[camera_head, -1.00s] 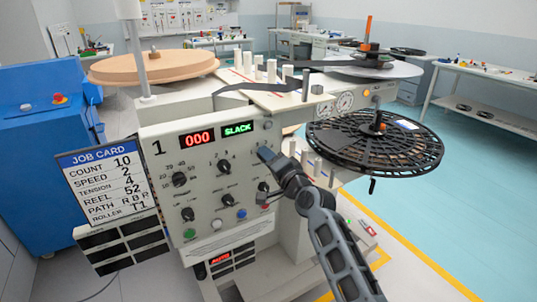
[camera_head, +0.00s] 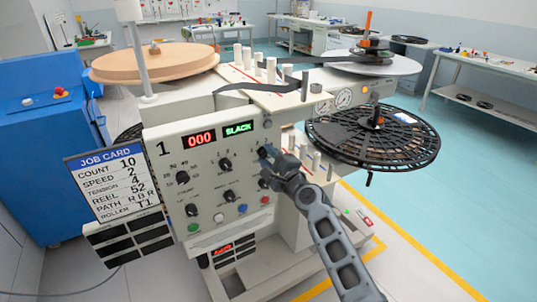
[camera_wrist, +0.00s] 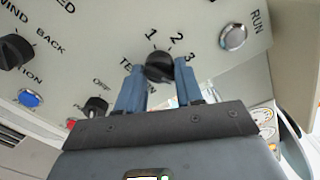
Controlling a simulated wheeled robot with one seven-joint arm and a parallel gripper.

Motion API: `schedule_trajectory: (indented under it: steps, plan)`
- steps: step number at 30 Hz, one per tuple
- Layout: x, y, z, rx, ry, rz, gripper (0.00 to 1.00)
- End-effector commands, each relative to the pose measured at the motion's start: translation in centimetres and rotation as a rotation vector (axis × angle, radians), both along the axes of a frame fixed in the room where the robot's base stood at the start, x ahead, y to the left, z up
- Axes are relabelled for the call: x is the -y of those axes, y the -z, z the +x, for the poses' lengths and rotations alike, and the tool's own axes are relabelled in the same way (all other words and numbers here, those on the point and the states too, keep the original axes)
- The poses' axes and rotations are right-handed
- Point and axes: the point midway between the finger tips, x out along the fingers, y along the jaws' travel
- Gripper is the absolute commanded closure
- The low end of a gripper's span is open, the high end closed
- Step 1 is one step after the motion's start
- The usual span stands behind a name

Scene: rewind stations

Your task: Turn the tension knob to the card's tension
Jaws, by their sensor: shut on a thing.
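The tension knob (camera_wrist: 158,66) is black and round, on the cream panel, with the numbers 1, 2 and 3 around it and a partly covered TENSION label. My gripper (camera_wrist: 159,84) has its two blue fingers on either side of this knob, closed on it. The knob's pointer setting cannot be read. In the head view my gripper (camera_head: 267,157) reaches the right side of the panel and partly hides the knob. The job card (camera_head: 107,178) at left reads count 10, speed 2, tension 4, reel 52. The green display (camera_head: 238,129) reads SLACK.
Other knobs sit close by, including one below (camera_head: 264,183) and a wind/back selector (camera_wrist: 15,50). A silver RUN button (camera_wrist: 233,37) is to the right in the wrist view. A black reel (camera_head: 375,138) juts out right of the panel. Open floor lies at right.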

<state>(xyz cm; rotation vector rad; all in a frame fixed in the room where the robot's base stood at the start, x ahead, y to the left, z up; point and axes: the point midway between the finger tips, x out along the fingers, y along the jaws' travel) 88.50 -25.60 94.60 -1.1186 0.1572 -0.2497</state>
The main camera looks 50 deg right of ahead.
Motion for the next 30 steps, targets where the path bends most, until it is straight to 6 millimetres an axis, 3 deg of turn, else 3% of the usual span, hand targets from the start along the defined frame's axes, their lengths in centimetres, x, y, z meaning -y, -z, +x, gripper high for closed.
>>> schedule_trajectory:
  steps: [9, 25, 26, 30]
  plan:
    - [0.02, 0.18, -0.06, 0.028, 0.0, 0.11, 0.94]
    - [0.01, 0.24, -0.07, 0.034, 0.001, 0.13, 0.94]
    - [0.01, 0.25, -0.07, 0.034, 0.001, 0.13, 0.61]
    - [0.0, 0.18, -0.04, 0.035, 0.0, 0.128, 0.48]
